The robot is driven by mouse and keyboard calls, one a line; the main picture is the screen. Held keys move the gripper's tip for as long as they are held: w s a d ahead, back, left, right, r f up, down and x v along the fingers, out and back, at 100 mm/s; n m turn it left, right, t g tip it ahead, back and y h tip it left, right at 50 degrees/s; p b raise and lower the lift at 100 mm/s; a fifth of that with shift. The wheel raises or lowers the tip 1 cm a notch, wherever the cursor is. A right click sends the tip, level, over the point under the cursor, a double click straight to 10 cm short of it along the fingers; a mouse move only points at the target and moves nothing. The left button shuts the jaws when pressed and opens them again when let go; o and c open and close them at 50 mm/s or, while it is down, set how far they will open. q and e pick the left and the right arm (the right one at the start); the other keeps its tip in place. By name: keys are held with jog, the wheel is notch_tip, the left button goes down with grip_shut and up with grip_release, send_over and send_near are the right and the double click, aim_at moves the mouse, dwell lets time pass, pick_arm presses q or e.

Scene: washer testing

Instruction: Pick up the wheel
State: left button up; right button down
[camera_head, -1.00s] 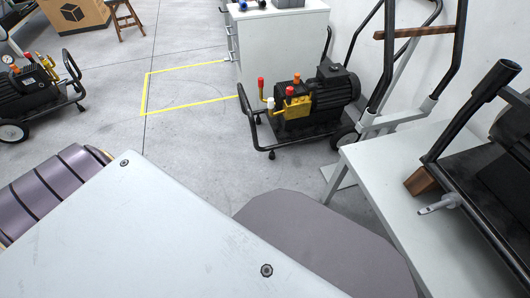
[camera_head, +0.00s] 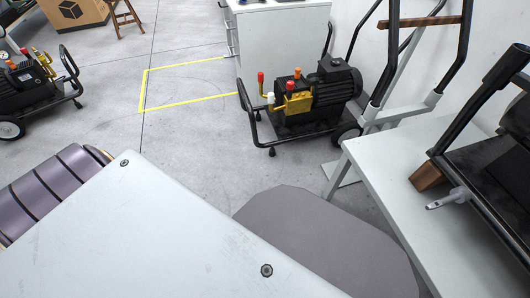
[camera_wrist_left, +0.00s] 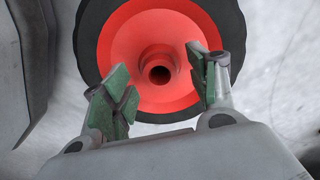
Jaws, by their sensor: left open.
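The wheel (camera_wrist_left: 120,50) shows in the left wrist view. It has a black tire and a red hub with a raised round boss and a dark centre hole. My left gripper (camera_wrist_left: 160,88) is open, its green-padded fingers apart on either side of the view in front of the hub. The boss appears between and slightly beyond the fingertips. I cannot tell whether either finger touches the wheel. The tire's top edge is out of frame. Neither the wheel nor my left gripper can be made out in the head view. My right gripper is not in view.
A black compressor (camera_head: 330,90) stands beside a white cabinet (camera_head: 285,40). Another compressor (camera_head: 30,85) is at the left. A white table (camera_head: 385,185) with a dark metal frame (camera_head: 490,165) is at the right. Yellow floor tape (camera_head: 190,65) marks open floor.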

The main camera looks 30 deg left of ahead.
pick_arm(q)
jog(key=shift+f, duration=0.45)
grip_shut()
dwell(0.5)
